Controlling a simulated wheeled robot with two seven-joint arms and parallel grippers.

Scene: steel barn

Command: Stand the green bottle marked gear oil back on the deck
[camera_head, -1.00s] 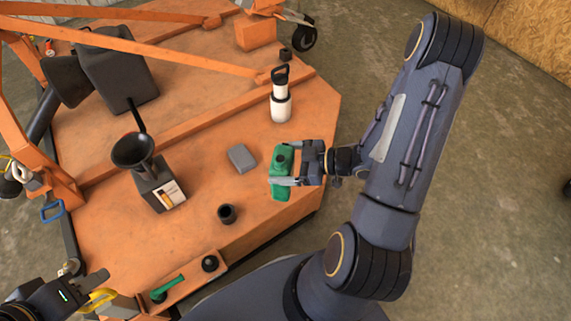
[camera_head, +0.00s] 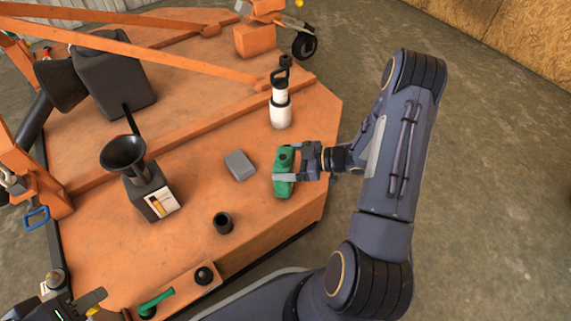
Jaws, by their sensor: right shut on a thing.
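The green bottle (camera_head: 284,187) is near the right edge of the orange deck (camera_head: 255,215), its dark cap towards the top of the picture. My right gripper (camera_head: 284,164) is shut on it from the right, one finger across its front. The bottle looks about upright. I cannot tell whether its base touches the deck, and no marking on it is readable. My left gripper (camera_head: 92,305) is at the lower left, cut by the frame edge and away from the bottle; its jaw opening is unclear.
A grey block (camera_head: 239,166) lies left of the bottle, and a white lantern-like item (camera_head: 281,112) stands behind it. A black cup (camera_head: 223,222), a dark container (camera_head: 152,197) with a funnel (camera_head: 122,152), and a black can (camera_head: 112,80) stand farther left. Bare deck lies between them.

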